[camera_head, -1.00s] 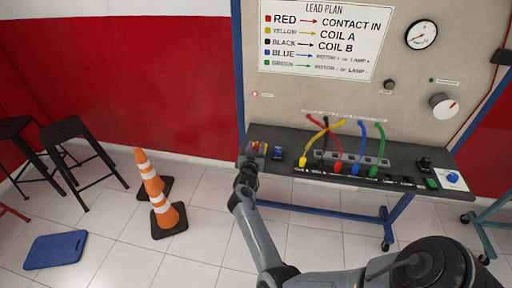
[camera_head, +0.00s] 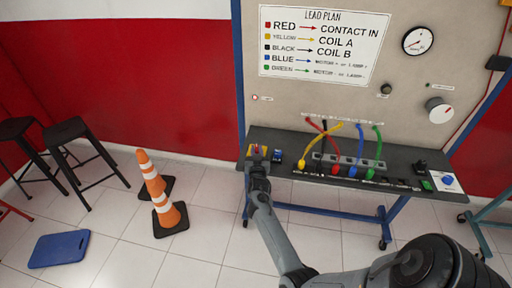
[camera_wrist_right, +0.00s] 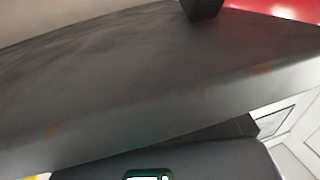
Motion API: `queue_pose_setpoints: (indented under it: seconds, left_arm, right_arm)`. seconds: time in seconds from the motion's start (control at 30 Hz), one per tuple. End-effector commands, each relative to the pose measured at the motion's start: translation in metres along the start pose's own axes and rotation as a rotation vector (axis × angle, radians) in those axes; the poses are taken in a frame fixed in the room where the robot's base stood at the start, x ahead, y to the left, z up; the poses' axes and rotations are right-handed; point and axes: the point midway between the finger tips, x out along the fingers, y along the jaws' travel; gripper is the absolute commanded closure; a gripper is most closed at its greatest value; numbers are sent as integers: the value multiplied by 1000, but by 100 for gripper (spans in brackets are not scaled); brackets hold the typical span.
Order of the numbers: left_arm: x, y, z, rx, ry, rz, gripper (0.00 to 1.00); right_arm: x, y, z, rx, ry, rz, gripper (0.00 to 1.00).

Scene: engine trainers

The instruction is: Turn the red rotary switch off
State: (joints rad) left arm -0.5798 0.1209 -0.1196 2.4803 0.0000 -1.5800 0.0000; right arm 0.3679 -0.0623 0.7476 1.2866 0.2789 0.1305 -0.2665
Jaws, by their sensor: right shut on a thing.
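The red rotary switch (camera_head: 254,149) shows as a small red and yellow shape at the left end of the dark shelf (camera_head: 310,184) in the head view. My right gripper (camera_head: 257,158) is at it and shut on it; the fingers cover much of the switch, so its turn position cannot be read. The right wrist view shows mostly a close, blurred dark surface, and the switch cannot be made out there. My left gripper is not in view.
A blue part (camera_head: 277,155) sits just right of the gripper on the shelf. Several coloured leads (camera_head: 338,146) plug in further right. The upright panel (camera_head: 300,97) rises behind. Orange cones (camera_head: 165,208) and stools (camera_head: 66,134) stand left on open floor.

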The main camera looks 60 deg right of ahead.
Motion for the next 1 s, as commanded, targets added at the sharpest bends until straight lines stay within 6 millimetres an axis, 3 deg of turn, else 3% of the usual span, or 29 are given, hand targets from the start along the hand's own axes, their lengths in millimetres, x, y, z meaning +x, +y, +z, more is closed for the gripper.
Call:
queue_pose_setpoints:
  seconds: [0.03,0.1,0.53,0.57,0.7,1.0]
  left_arm:
    - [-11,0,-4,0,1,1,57]
    - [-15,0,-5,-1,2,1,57]
    - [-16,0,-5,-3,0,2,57]
    - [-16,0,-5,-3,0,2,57]
    - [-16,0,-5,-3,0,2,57]
    - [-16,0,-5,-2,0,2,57]
  right_arm:
    - [0,4,-4,-9,-2,-44,100]
    - [1,5,-3,-8,-1,-101,100]
    - [0,3,1,0,-4,-177,100]
    - [0,3,1,0,-4,-177,77]
    - [0,3,1,0,-3,-176,57]
    - [-1,3,0,0,-3,-176,57]
